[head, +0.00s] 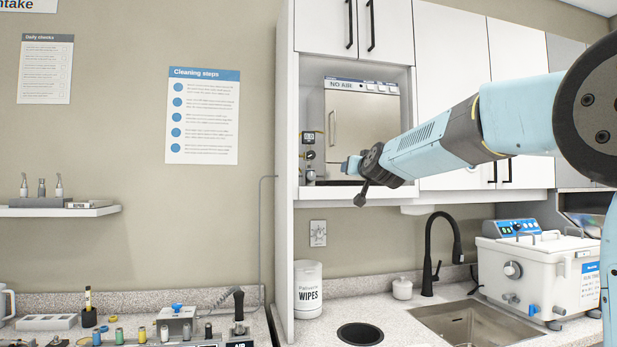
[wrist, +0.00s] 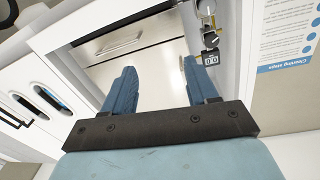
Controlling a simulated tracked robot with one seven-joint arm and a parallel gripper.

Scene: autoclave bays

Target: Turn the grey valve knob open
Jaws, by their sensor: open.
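In the wrist view, what looks like this knob (wrist: 207,7) is at the top edge, partly cut off. My gripper (wrist: 159,66) is open and empty, with two blue fingers apart. In the head view, my gripper (head: 350,166) is just right of the knob, in front of the bay's lower part. The fingers do not touch the knob in the wrist view. The knob's turn position is too small to tell.
The autoclave (head: 362,125), labelled "NO AIR", stands behind my gripper. The white cabinet side (head: 285,200) bounds the bay at left. A wipes tub (head: 307,289) stands on the counter below.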

